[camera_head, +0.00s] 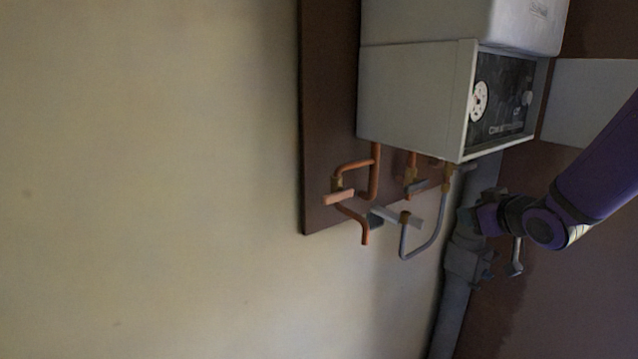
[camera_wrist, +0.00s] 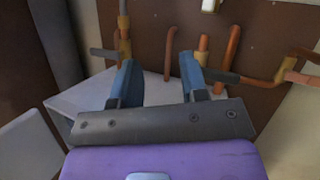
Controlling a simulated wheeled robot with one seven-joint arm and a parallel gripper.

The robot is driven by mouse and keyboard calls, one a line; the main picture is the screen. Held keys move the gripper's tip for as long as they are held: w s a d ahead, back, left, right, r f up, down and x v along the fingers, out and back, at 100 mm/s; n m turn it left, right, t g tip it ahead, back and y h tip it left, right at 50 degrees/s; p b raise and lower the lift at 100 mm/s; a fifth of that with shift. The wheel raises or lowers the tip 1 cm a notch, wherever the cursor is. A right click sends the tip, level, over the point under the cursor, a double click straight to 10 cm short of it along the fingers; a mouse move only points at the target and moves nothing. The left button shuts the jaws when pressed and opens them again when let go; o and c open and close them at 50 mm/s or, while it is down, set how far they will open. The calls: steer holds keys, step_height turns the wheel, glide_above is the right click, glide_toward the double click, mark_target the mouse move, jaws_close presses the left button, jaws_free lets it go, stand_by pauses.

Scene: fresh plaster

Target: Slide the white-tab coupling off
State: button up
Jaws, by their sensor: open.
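The boiler (camera_head: 413,95) hangs above on a brown board (camera_head: 328,100). A thick grey pipe (camera_head: 452,315) runs down beside my gripper. The plaster wall at left is clear.

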steer(key=s+a+r+m+g+h, duration=0.1)
steer(key=s+r+g, duration=0.3)
steer(key=s, duration=1)
steer(key=s+a+r+m+g+h, duration=0.1)
steer(key=s+r+m+g, duration=0.3)
steer(key=s, duration=1)
steer(key=shift+s+r+h, duration=0.2)
steer(key=shift+r+h, duration=0.05)
steer(key=shift+h, duration=0.15)
